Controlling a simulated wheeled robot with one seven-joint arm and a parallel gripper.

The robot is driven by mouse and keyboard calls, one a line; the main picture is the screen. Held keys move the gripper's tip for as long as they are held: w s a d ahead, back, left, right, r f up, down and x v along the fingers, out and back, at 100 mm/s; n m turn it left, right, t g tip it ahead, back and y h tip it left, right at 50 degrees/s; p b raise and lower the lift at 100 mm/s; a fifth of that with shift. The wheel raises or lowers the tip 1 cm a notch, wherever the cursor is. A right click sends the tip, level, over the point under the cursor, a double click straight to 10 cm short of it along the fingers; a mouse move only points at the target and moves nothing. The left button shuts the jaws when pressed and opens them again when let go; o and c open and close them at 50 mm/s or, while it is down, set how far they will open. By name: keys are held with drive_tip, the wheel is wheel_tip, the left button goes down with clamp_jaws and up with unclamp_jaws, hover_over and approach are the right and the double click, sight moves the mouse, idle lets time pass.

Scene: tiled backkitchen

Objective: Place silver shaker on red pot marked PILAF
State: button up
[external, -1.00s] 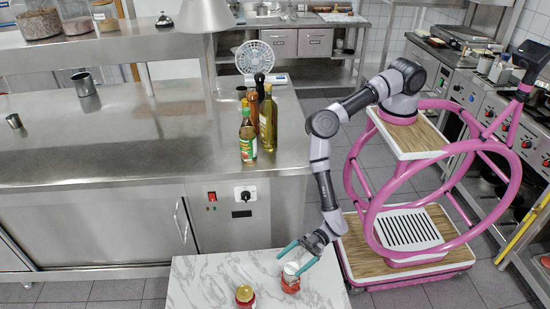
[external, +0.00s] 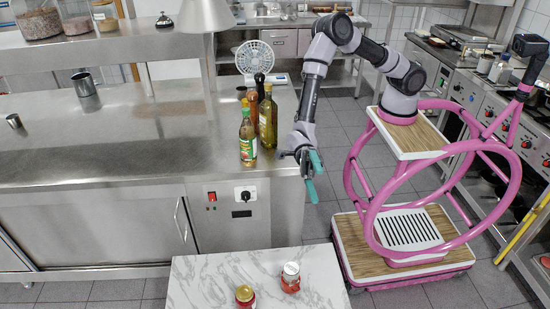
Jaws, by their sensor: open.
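Two red pots stand on a white marble-topped table. The right red pot (external: 290,285) has a silver piece (external: 291,269) on top, which looks like the silver shaker standing upright on it. The left red pot (external: 245,301) has a golden lid and is partly cut off by the bottom edge. The writing on both is too small to read, so I cannot tell which is marked PILAF. My gripper (external: 313,176), with teal fingers, is open and empty. It is raised well above the table, near the right end of the steel counter.
The marble table (external: 205,280) is otherwise clear. Several bottles (external: 248,140) stand near the steel counter's (external: 120,150) right edge, left of my gripper. A white fan (external: 258,58) stands behind them. Ovens (external: 500,130) line the right side.

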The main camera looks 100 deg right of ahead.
drive_tip(key=s+d+r+n+g+h, duration=0.1)
drive_tip(key=s+d+r+n+h, duration=0.4)
drive_tip(key=d+n, duration=0.4)
drive_tip(key=s+d+r+n+g+h, duration=0.1)
drive_tip(key=s+d+r+n+h, duration=0.3)
drive_tip(key=d+r+n, duration=0.45)
drive_tip(key=s+d+r+n+t+h, duration=0.1)
drive_tip(key=s+d+n+t+h, duration=0.2)
drive_tip(key=d, duration=0.7)
drive_tip(key=s+d+r+n+t+h, duration=0.2)
drive_tip(key=s+d+n, duration=0.4)
drive_tip(key=d, duration=0.5)
drive_tip(key=s+d+r+n+t+h, duration=0.2)
drive_tip(key=s+d+n, duration=0.3)
drive_tip(key=d, duration=0.5)
drive_tip(key=shift+s+d+r+t+h, duration=0.2)
drive_tip(key=shift+s+d+t+h, duration=0.1)
drive_tip(key=shift+s+t+h, duration=0.75)
